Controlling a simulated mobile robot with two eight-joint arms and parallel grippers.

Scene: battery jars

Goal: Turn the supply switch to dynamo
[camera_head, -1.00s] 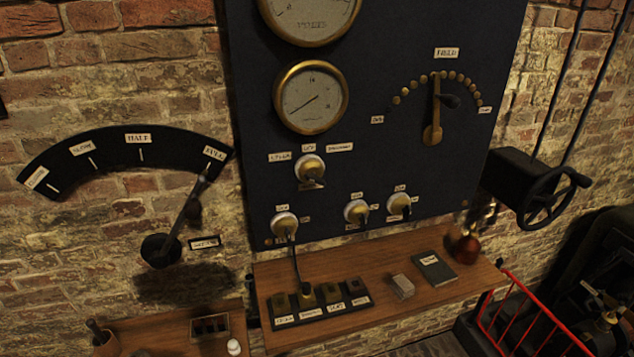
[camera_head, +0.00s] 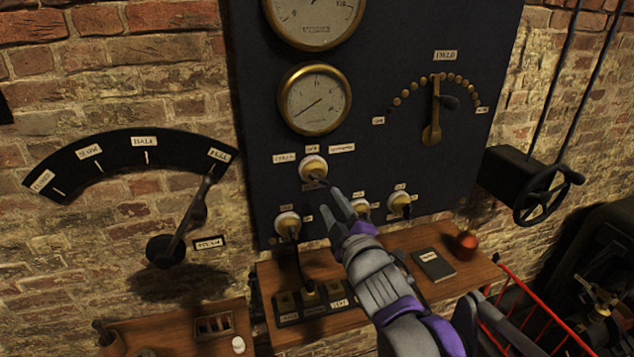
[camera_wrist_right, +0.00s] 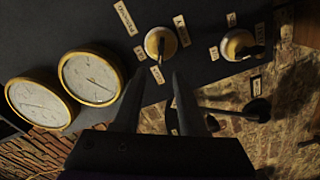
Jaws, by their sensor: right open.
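The supply switch (camera_head: 313,165) is a round brass knob with a small dark lever, on the dark panel below the lower gauge. Small labels sit around it; the one on its right appears to read dynamo (camera_head: 341,148). The lever points down and slightly right in the head view. The switch also shows in the wrist view (camera_wrist_right: 154,40), just beyond my fingertips. My right gripper (camera_head: 343,203) is open and empty, below and right of the switch in the head view. Its two fingers (camera_wrist_right: 153,82) show apart in the wrist view. Contact with the lever cannot be told. My left gripper is out of view.
Smaller brass switches (camera_head: 287,224) (camera_head: 400,203) sit lower on the panel; my right gripper partly covers one between them. A wooden shelf (camera_head: 440,290) juts out below. The field lever (camera_head: 432,115) is upper right, a handwheel (camera_head: 548,195) further right, a steam lever (camera_head: 190,225) left.

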